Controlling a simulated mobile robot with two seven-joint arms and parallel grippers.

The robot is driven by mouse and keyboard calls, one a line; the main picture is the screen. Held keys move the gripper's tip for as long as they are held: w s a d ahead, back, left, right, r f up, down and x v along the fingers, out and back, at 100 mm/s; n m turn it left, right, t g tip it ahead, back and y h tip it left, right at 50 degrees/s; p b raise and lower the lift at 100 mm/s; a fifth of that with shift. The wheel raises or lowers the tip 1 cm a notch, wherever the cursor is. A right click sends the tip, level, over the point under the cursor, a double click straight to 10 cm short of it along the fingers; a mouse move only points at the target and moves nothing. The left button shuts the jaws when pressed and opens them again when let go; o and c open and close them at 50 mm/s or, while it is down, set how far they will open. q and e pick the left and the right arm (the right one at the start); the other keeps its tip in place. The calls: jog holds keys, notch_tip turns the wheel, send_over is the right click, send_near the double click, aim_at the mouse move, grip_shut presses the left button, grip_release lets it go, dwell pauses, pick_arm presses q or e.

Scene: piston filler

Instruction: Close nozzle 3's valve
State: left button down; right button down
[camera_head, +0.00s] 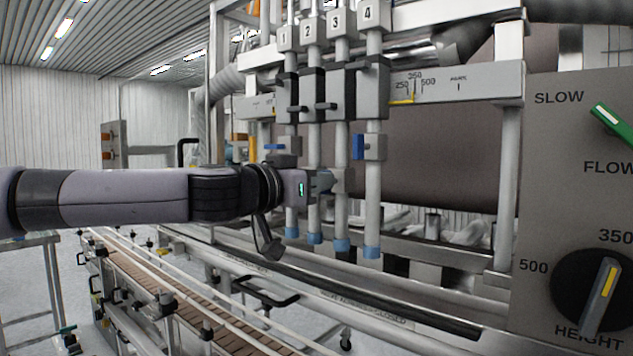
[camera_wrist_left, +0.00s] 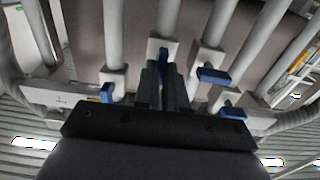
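The nozzle 3 pipe (camera_head: 341,130) hangs under the label 3, with its grey valve body (camera_head: 341,181) partly behind my left gripper (camera_head: 324,182). In the left wrist view, which is upside down, the two dark fingers (camera_wrist_left: 165,82) stand close together at a blue valve handle (camera_wrist_left: 163,58), which shows between their tips and lies along the pipe. From the pipe order this is nozzle 3's handle. Whether the fingers press on it is unclear. In the head view the gripper hides this handle. My right gripper is in neither view.
Nozzle 4's valve (camera_head: 375,147) is close on the right, its blue handle upright along the pipe. The other two handles (camera_wrist_left: 213,76) (camera_wrist_left: 233,113) lie crosswise. A conveyor (camera_head: 150,285) runs below. A control panel (camera_head: 570,200) with knobs stands at the right.

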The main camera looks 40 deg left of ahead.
pick_arm(q)
jog(key=shift+m, duration=0.5)
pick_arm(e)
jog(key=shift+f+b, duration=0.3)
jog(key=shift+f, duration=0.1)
pick_arm(q)
jog(key=shift+d+f+m, duration=0.1)
jog(key=shift+m, duration=4.1)
jog(key=shift+d+f+m, duration=0.1)
jog(key=shift+m, duration=4.4)
jog(key=c, duration=1.2)
grip_release()
jog(key=shift+s, duration=0.1)
